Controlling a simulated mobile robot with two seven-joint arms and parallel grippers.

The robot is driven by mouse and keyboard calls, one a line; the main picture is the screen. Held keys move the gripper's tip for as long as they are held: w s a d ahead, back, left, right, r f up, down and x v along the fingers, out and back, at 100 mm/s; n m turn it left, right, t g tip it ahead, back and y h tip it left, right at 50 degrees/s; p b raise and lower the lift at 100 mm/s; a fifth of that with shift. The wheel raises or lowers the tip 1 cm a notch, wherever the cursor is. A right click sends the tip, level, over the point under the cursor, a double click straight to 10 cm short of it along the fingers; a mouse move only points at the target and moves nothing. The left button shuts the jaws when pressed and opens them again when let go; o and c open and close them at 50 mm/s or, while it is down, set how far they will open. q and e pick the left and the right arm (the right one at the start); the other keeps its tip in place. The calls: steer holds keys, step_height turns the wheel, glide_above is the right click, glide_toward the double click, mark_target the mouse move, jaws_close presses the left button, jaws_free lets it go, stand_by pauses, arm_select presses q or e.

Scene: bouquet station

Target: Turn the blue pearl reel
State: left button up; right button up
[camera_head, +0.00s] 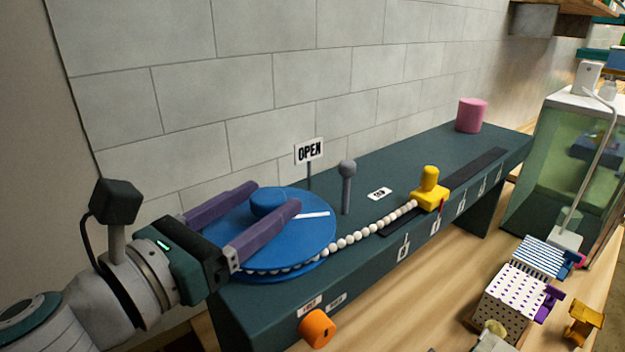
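The blue pearl reel (313,238) is a flat disc with a raised round hub (266,201) and a white stripe on top. It lies at the near left end of the dark green bench. A string of white pearls (360,237) runs from its rim to a yellow slider (429,196) on a dark track. My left gripper (277,195) reaches over the reel from the left, with its purple fingers apart on either side of the hub. The right finger covers part of the hub; I cannot tell whether either finger touches it. My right gripper is not in view.
An orange knob (317,328) is on the bench front. A pink cylinder (472,115) stands at the far end. Patterned boxes (510,297) and a glass case (560,160) are at right.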

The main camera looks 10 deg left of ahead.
arm_select(q)
jaws_close()
stand_by(0.3)
stand_by(0.4)
